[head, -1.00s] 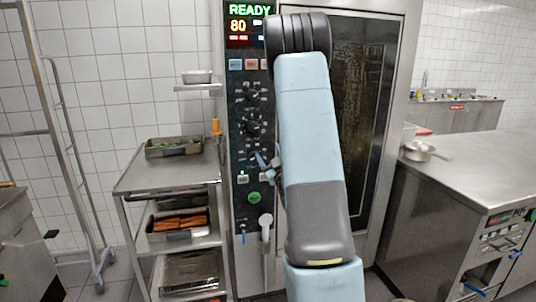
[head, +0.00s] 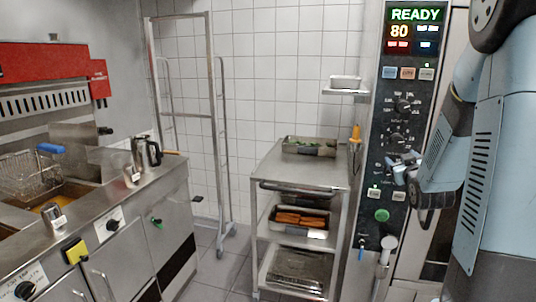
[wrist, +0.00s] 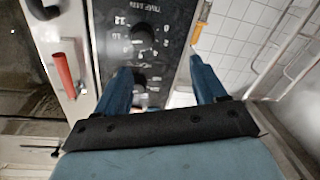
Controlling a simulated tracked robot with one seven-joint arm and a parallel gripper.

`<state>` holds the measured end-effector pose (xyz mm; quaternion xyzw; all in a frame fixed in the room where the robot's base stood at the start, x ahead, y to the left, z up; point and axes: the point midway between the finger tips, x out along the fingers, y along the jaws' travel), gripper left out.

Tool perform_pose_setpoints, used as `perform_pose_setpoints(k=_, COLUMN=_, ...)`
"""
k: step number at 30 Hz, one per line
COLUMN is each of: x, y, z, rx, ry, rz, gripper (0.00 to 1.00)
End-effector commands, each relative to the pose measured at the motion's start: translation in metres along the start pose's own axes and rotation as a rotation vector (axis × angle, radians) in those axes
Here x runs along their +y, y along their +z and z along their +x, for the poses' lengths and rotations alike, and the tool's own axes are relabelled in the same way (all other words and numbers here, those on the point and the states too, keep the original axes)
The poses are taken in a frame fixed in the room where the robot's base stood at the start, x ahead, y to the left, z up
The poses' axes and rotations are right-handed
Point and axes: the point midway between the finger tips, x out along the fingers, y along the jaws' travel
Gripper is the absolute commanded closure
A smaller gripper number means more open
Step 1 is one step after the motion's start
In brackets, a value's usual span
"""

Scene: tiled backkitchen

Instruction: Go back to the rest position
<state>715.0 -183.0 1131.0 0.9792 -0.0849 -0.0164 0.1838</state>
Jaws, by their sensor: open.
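My gripper (head: 396,168) shows in the head view in front of the oven's control panel (head: 402,112). It is small there, and part of my arm fills the right edge. In the wrist view my gripper (wrist: 162,84) has its two blue fingers apart, with nothing held between them. Behind them lies the dark panel with its dials (wrist: 140,55). I cannot tell the exact gap between fingers and panel.
A steel cart (head: 270,168) with trays stands left of the oven. A tall rack (head: 216,130) stands by the tiled wall. A fryer counter (head: 172,180) with a basket (head: 30,180) lines the left. Some floor (head: 215,275) is clear between the counter and cart.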

Motion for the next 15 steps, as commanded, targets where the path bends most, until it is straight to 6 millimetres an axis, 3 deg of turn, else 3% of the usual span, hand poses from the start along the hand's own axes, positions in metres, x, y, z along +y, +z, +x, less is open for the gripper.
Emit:
perform_pose_setpoints(k=8, x=-0.020, y=-0.035, z=-0.036, rx=-0.210, ry=-0.057, rz=0.069, gripper=0.29)
perform_pose_setpoints(k=15, x=-0.041, y=-0.056, z=-0.087, rx=-0.398, ry=-0.115, rz=0.131, gripper=0.29)
